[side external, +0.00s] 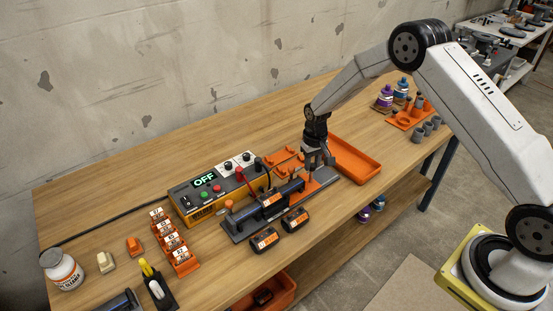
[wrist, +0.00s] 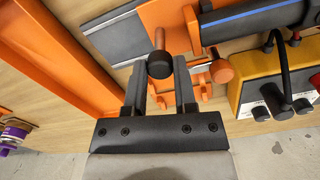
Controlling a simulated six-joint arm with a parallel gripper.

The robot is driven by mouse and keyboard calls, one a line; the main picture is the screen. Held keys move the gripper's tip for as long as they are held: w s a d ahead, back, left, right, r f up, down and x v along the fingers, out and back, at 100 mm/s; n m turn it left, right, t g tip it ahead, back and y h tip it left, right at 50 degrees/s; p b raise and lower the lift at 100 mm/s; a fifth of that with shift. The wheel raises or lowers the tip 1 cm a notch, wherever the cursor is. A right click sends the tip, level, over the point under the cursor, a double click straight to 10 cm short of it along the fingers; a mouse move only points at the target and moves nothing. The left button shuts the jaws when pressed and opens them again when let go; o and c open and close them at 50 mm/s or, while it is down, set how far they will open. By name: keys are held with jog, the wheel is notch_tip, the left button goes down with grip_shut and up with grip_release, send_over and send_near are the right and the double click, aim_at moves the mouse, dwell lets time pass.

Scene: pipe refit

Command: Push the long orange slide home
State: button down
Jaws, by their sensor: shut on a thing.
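The long orange slide (side external: 324,175) lies at the right end of the grey fixture (side external: 236,233), beside the dark pipe (side external: 270,203). In the wrist view its flat orange plate (wrist: 160,17) shows, with an upright orange stem topped by a black knob (wrist: 159,66). My gripper (side external: 316,163) is down over this end of the fixture. In the wrist view its two fingers (wrist: 161,80) stand on either side of the knob and are shut on it. The exact finger contact is partly hidden.
An orange tray (side external: 371,172) lies close to the right of my gripper. Behind the fixture are an orange rack (side external: 285,157) and a yellow control box (side external: 205,203) reading OFF. Two black labelled blocks (side external: 264,241) lie in front. Orange label stands (side external: 184,262) are farther left.

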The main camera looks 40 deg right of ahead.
jog(key=shift+c, duration=2)
grip_release()
jog(key=shift+r, duration=0.2)
jog(key=shift+r, duration=3.7)
jog(key=shift+r, duration=0.1)
jog(key=shift+s+a+r, duration=0.15)
jog(key=shift+s, duration=0.05)
jog(key=s+a+r+n+t, duration=0.1)
jog(key=s+a+r, duration=0.1)
jog(key=s, duration=0.5)
jog(key=s+a+r, duration=0.2)
jog(key=s+r, duration=0.1)
jog(key=s, duration=0.5)
jog(key=s+a+r+n+t, duration=0.1)
jog(key=s+a+r, duration=0.1)
jog(key=s, duration=0.6)
jog(key=shift+a+r+n+t, duration=0.15)
jog(key=shift+n+t, duration=0.15)
